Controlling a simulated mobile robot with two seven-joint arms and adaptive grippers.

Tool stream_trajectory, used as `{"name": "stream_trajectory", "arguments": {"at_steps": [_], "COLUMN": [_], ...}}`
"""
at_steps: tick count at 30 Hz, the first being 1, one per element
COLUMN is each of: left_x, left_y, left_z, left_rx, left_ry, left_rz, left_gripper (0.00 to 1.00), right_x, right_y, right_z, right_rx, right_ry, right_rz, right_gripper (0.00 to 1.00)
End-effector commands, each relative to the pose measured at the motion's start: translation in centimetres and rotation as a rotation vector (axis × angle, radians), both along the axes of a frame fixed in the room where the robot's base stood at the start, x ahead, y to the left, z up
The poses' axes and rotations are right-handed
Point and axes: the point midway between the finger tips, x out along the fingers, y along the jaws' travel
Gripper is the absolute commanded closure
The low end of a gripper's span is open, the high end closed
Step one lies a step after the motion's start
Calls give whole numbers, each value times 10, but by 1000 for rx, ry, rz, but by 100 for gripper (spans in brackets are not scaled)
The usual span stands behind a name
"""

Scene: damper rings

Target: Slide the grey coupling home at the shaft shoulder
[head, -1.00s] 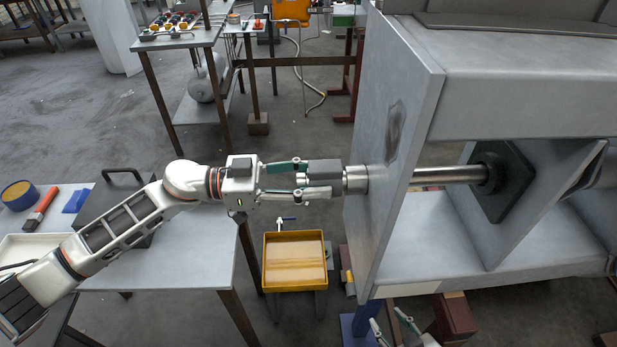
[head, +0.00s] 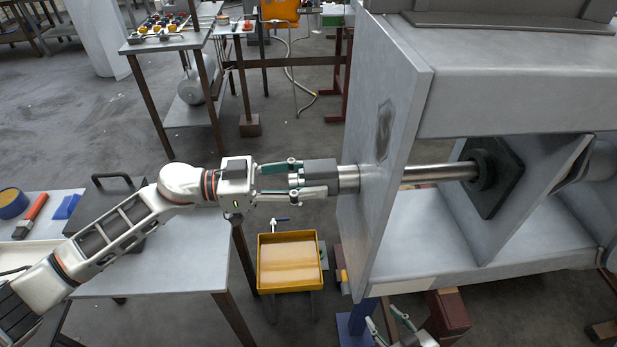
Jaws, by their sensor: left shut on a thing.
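My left gripper (head: 314,179) is shut on the grey coupling (head: 320,170), a dark grey block-like piece on the left side of the upright plate (head: 385,210). Right of it is a shiny cylindrical section (head: 348,179), in line with it and reaching to the plate. I cannot tell any gap between them, and the shoulder is not clearly visible. On the plate's far side the bright shaft (head: 440,172) runs level to a dark flange (head: 482,171). My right gripper (head: 385,330) is low at the bottom edge, its fingers apart and empty.
A yellow tray (head: 289,238) stands below my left gripper. A grey table (head: 180,270) at left carries a dark case (head: 115,193), a red-handled brush (head: 30,215) and a blue block (head: 67,207). The grey housing (head: 530,85) fills the right side.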

Motion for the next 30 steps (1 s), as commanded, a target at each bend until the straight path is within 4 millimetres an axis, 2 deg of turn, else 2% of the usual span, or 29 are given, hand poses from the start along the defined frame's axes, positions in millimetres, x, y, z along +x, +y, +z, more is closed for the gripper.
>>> {"name": "stream_trajectory", "arguments": {"at_steps": [5, 6, 8, 20, 23, 30], "left_x": [0, 0, 0, 0, 1, 1], "left_y": [-2, -2, -2, 2, 11, 58], "left_z": [2, 2, 2, -1, -2, -1], "left_rx": [-3, -3, -3, 2, 3, 3], "left_ry": [-1, -1, -1, 1, 2, 2], "left_rz": [-1, -1, -1, 2, 3, 4], "left_gripper": [98, 54, 40, 40, 40, 40], "right_x": [1, 1, 1, -1, -1, 0], "right_y": [1, 2, 2, 1, 1, 1], "right_z": [1, 1, 1, -1, -1, 0], "right_rx": [4, 5, 6, 0, 1, 1], "right_ry": [0, 0, 0, 2, 2, 0], "right_rz": [-4, -5, -5, 2, 1, 0], "right_gripper": [60, 60, 60, 60, 60, 60]}}
